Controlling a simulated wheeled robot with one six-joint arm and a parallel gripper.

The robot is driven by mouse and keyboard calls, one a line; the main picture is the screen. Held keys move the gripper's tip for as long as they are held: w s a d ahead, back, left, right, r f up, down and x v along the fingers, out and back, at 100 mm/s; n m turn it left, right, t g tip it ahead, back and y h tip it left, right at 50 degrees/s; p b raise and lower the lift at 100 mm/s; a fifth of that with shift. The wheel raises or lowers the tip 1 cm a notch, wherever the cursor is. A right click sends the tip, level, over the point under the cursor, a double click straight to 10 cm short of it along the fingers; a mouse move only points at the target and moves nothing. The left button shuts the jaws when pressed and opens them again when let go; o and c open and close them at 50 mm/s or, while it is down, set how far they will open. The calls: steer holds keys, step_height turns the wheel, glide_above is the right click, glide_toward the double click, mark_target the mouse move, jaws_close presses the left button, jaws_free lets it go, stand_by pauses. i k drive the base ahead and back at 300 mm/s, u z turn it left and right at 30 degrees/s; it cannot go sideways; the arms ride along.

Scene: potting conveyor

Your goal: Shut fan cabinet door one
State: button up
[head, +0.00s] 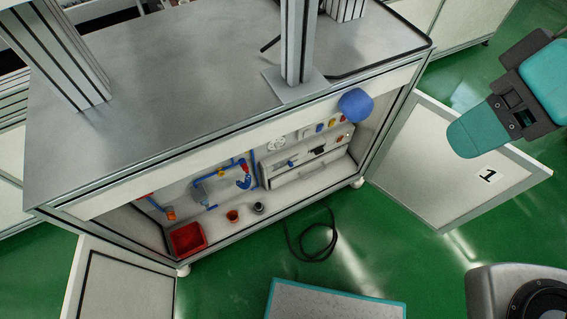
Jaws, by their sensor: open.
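Fan cabinet door one (440,165) is a pale panel in a metal frame with a black "1" on it. It stands swung open to the right of the cabinet (235,130), joined at the cabinet's right front edge. My gripper (508,103), dark grey and teal, is above the door's outer part, near the "1", and hides some of its upper edge. It is open with nothing seen between its jaws. Whether it touches the door cannot be told from this one view.
A second door (125,285) stands open at the left. The cabinet holds a red bin (187,240), cups and blue pipes. A black cable (313,243) lies on the green floor before it. A teal-edged grey panel (335,302) is at the bottom. A blue rounded object (355,104) is at the cabinet's upper right.

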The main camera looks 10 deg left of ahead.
mark_target(416, 165)
steer(key=z, duration=2.1)
steer(key=i, duration=4.75)
steer(key=u, duration=4.9)
